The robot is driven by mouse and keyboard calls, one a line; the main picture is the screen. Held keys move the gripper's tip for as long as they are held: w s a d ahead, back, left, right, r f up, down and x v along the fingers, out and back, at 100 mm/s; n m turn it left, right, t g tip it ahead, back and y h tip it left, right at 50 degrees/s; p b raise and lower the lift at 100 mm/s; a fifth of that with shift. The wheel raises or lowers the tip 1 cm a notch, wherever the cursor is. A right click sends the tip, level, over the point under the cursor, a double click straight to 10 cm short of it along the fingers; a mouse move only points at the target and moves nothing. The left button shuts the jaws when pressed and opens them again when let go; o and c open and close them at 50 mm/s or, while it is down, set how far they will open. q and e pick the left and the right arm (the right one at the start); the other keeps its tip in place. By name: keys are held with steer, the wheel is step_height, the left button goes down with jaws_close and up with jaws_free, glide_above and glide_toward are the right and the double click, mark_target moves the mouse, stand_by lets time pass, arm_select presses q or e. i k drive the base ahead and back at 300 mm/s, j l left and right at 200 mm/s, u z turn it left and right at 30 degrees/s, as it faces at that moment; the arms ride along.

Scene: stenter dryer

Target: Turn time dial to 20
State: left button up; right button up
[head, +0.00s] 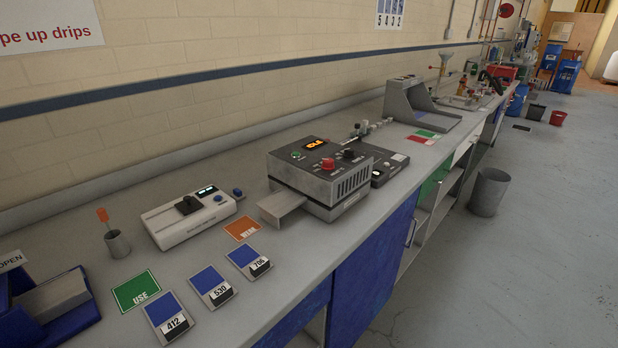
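The stenter dryer (318,180) is a dark grey box with a vented side, standing on the long grey bench in the middle of the head view. Its top has a lit orange display (315,142), a green button (296,155), a red knob (328,164) and a black knob (350,154). The labels and scale marks are too small to read, so I cannot tell which knob is the time dial or where it points. A flat grey tray (281,203) sticks out of the dryer's near left side. Neither of my grippers is in view.
A white device (188,217) with a small display stands left of the dryer. Blue sample cards (209,281), a green card (136,291) and an orange card (242,228) lie in front. A grey bin (489,192) stands on the open floor at right.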

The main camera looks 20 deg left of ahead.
mark_target(349, 152)
steer(key=i+l+u, duration=0.5)
steer(key=l, duration=0.3)
steer(key=i+l+u, duration=0.25)
steer(key=l, duration=0.2)
